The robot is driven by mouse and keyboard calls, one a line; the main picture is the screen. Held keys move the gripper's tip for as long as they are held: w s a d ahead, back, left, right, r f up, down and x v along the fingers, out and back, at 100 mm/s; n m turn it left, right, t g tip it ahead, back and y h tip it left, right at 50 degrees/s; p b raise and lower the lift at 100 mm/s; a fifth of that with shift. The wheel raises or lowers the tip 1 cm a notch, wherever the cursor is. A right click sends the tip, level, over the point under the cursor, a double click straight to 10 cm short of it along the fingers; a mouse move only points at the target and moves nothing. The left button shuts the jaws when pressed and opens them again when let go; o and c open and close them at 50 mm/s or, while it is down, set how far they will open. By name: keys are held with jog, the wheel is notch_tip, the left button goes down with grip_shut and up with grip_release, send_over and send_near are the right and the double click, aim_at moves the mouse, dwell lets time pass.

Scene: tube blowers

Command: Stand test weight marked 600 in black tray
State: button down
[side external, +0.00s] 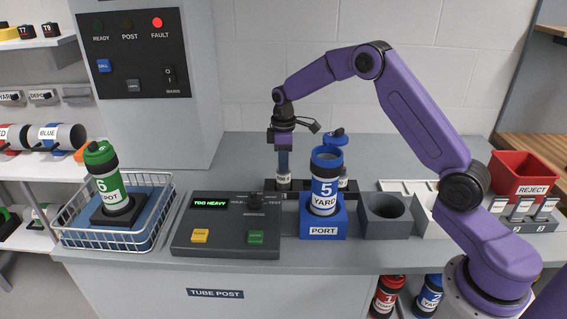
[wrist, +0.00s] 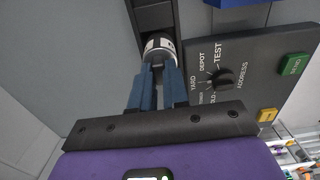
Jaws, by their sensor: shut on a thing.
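My gripper (side external: 284,163) points straight down behind the console in the side view, its blue fingers shut on a small metal cylinder with a white label (side external: 284,183). I take it for a test weight; its marking is too small to read. In the wrist view the fingers (wrist: 158,75) hold the same upright weight (wrist: 158,42) at the black tray (wrist: 152,16). The black tray (side external: 256,190) runs behind the console and the blue port block. The weight is in or just over the tray's left part; I cannot tell whether its base touches.
The console (side external: 225,225) reads "TOO HEAVY", and a red FAULT lamp (side external: 157,22) is lit. Blue canister 5 (side external: 325,178) stands in the PORT block (side external: 323,228); another blue canister (side external: 336,136) is behind it. Green canister 6 (side external: 107,182) is in a wire basket (side external: 75,238). A grey holder (side external: 385,232) is empty.

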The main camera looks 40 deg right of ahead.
jog(key=shift+f, duration=0.4)
jog(key=shift+f, duration=0.1)
jog(key=c, duration=1.1)
grip_release()
jog(key=shift+f, duration=0.1)
notch_tip(320, 180, up, 12)
jog(key=shift+r, duration=0.2)
